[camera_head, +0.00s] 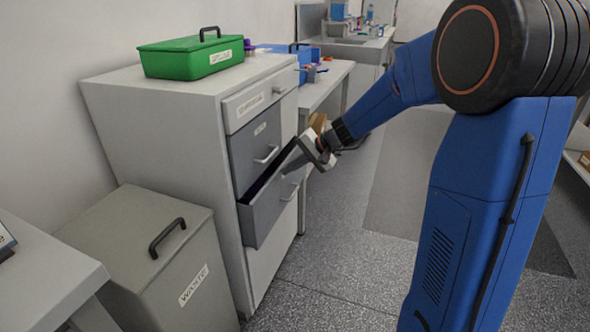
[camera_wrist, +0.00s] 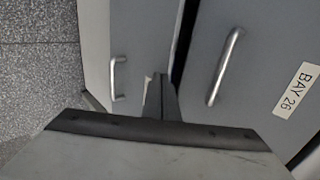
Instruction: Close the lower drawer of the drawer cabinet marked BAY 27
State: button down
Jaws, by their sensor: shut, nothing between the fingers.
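The drawer cabinet (camera_head: 160,130) stands against the left wall. Its lower grey drawer (camera_head: 258,222) is pulled partly out, with a dark gap above its front. The drawer above it (camera_head: 252,160) looks shut. In the wrist view a label on a grey front (camera_wrist: 297,90) reads BAY 26; I cannot read BAY 27 anywhere. My gripper (camera_head: 291,170) is shut and empty at the top of the lower drawer's front. The wrist view shows its fingers (camera_wrist: 160,92) pointing at the grey front with the left handle (camera_wrist: 118,78). I cannot tell whether they touch it.
A green box (camera_head: 190,58) stands on the cabinet. A WASTE bin (camera_head: 150,260) stands close in front of it to the left. A bench (camera_head: 325,82) with blue containers stands beyond. The floor (camera_head: 330,260) right of the cabinet is clear.

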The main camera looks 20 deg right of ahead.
dwell(0.3)
jog(key=shift+w+a, duration=0.75)
jog(key=shift+a, duration=0.3)
jog(key=shift+d, duration=0.1)
